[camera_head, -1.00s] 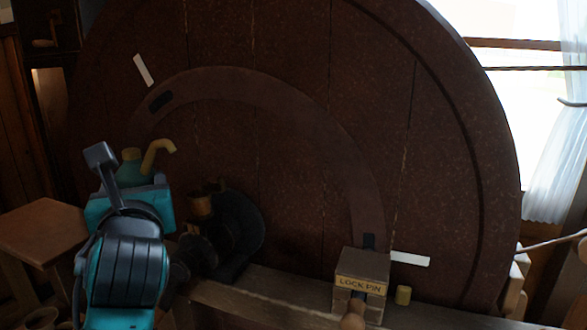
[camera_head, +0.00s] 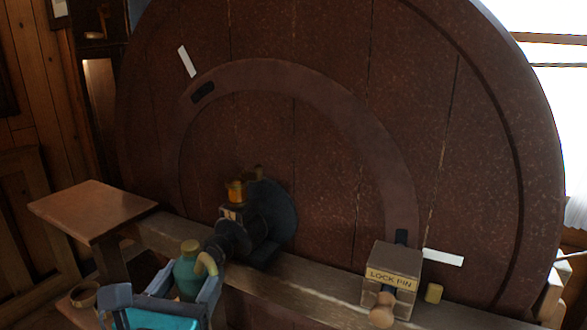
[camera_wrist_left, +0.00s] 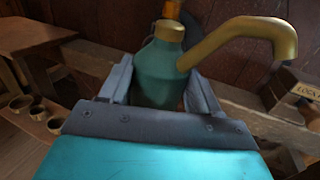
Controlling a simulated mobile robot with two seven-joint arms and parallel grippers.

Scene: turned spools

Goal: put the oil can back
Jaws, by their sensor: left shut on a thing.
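The oil can (camera_head: 188,277) has a teal body, a brass cap and a bent brass spout. My left gripper (camera_head: 182,293) is shut on it and holds it roughly upright, low in front of the wooden beam. In the left wrist view the can (camera_wrist_left: 157,72) stands between the two grey fingers (camera_wrist_left: 160,95), with its spout bending to the right. The can's lower part is hidden by the gripper. My right gripper is not in view.
A bare wooden table top (camera_head: 93,210) is at the left. Below it, a lower shelf (camera_wrist_left: 45,115) carries several small round cups (camera_wrist_left: 38,112). A black bearing with a brass cup (camera_head: 236,190), a big wheel (camera_head: 330,150) and the LOCK PIN block (camera_head: 393,270) stand close by.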

